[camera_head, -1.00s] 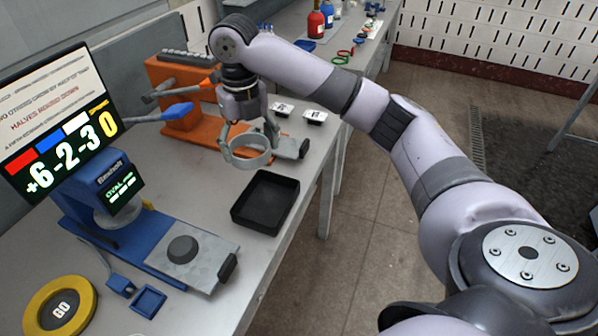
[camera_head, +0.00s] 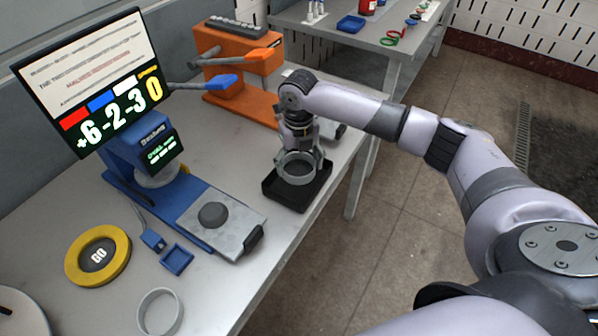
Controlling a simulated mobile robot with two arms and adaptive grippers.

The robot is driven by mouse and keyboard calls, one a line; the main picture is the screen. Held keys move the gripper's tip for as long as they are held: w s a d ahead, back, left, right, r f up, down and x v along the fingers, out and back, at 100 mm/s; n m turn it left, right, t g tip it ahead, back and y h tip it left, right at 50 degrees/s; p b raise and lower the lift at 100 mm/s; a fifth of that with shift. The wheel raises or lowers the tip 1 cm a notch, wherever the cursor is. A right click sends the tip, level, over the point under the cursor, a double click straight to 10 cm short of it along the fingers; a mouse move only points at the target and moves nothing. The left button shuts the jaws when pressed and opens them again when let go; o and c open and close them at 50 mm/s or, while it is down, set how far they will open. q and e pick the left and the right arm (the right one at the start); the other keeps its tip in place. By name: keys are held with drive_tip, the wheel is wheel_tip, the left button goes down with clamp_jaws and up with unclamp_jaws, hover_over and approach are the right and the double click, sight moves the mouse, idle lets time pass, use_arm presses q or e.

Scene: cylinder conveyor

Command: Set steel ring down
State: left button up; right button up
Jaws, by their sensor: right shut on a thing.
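My right gripper (camera_head: 299,157) reaches down from its wrist over the black tray (camera_head: 286,205). It is shut on a grey steel ring (camera_head: 298,180), which is level, with its opening facing up. The ring shows within the outline of the tray; I cannot tell whether it touches the tray floor. The fingers hide part of the ring, and the gripper hides the back of the tray. A second pale grey ring (camera_head: 160,312) lies on the bench at the lower left. My left gripper is not in view.
A blue gauge with a grey plate (camera_head: 232,226) stands left of the tray, beside a screen (camera_head: 97,80). An orange lever device (camera_head: 240,75) stands behind.

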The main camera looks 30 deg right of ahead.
wheel_tip(320, 180, down, 4)
drive_tip(key=shift+r+p, duration=0.25)
drive_tip(key=shift+p, duration=0.05)
drive_tip(key=shift+f, duration=0.5)
drive_tip(key=o, duration=1.1)
drive_tip(key=shift+f, duration=0.1)
wheel_tip(320, 180, up, 12)
drive_tip(key=b, duration=0.2)
drive_tip(key=shift+r, duration=0.2)
